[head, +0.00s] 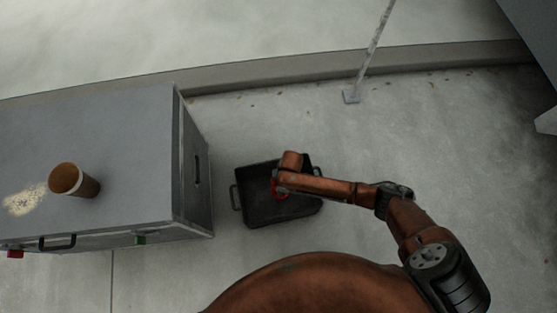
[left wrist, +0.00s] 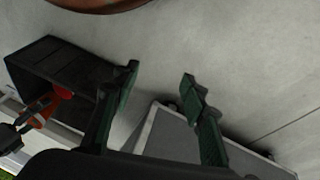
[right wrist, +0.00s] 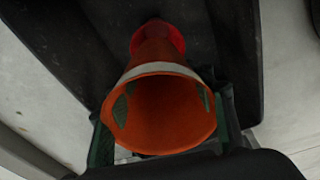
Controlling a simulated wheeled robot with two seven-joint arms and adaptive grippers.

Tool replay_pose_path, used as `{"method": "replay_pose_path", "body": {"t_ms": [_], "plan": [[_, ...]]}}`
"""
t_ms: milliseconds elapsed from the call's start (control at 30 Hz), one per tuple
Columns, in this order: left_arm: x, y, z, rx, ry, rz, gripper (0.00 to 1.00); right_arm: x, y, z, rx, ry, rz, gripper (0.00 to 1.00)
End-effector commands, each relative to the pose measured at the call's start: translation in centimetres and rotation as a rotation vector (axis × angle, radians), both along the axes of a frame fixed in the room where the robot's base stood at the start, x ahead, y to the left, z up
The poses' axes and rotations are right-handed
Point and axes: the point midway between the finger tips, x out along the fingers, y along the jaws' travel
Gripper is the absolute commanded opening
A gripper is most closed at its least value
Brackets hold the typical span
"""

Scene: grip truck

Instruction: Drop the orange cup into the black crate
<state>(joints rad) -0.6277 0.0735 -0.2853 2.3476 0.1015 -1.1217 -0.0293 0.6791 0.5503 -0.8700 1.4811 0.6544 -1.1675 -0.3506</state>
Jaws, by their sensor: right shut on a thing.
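In the right wrist view, my right gripper (right wrist: 168,133) is shut on an orange cup (right wrist: 155,78) with a pale band, its open mouth facing the camera. The black crate (right wrist: 70,35) lies behind the cup, and a red round part (right wrist: 170,36) shows at the cup's far end.
A grey box (head: 110,130) stands left of the crate with a brownish-orange cup (head: 77,181) on top beside a pale patch (head: 25,200). A thin pole (head: 373,50) stands at a kerb at the back. The floor right of the crate is clear.

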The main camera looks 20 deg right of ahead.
Motion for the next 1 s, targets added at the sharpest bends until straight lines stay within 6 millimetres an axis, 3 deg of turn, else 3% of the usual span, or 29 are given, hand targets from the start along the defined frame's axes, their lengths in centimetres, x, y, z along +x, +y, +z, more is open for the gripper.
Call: {"method": "replay_pose_path", "body": {"t_ms": [100, 300, 733, 767, 1000], "plan": [[0.8, -0.8, -1.4, -0.021, -0.038, 0.004, 0.4, -0.1, 0.0, -1.2, 0.0, 0.003, -0.001, 0.36], [1.8, -1.6, -2.3, -0.045, -0.091, 0.012, 0.4, 0.0, 0.0, -1.9, 0.0, 0.001, -0.001, 0.36], [2.3, -1.9, -2.5, -0.054, -0.113, 0.016, 0.4, 0.0, 0.0, -2.0, 0.001, -0.001, 0.0, 0.36], [2.3, -1.9, -2.5, -0.054, -0.113, 0.016, 0.4, 0.0, 0.0, -2.0, 0.001, -0.001, 0.0, 0.51], [2.3, -1.9, -2.5, -0.054, -0.112, 0.016, 0.4, 0.0, 0.0, -2.0, 0.0, 0.0, 0.0, 0.68]]}}
